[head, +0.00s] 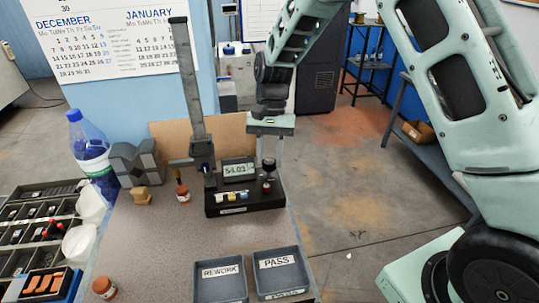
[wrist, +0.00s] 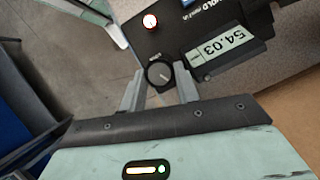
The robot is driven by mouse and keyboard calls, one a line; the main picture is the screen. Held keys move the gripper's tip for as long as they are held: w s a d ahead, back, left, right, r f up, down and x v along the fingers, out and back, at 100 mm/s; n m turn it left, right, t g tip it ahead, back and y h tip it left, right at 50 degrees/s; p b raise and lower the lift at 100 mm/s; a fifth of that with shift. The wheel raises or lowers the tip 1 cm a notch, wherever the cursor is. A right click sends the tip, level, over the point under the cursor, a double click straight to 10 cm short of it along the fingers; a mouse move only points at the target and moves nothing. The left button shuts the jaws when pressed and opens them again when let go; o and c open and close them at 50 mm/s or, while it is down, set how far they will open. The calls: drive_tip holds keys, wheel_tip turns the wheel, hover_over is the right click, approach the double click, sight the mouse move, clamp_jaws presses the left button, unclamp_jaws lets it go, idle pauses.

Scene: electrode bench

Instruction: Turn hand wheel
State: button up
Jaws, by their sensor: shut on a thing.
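A black measuring unit (head: 243,203) stands on the bench, with a tilted display (head: 239,170) reading 54.03. A round dark knob with a light pointer mark, seemingly the hand wheel (head: 268,165), sits at the unit's back right. In the wrist view the hand wheel (wrist: 160,74) lies between my two fingertips. My gripper (head: 266,156) comes down from above and is shut on the hand wheel, one finger on each side. My gripper also shows in the wrist view (wrist: 159,84). The display (wrist: 218,48) is beside it there, upside down.
A tall grey column (head: 188,85) rises left of the display. REWORK (head: 221,292) and PASS (head: 281,284) trays lie in front. A blue-capped bottle (head: 90,150) stands at left. Open floor lies right of the bench.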

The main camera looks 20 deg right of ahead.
drive_tip(key=o, duration=1)
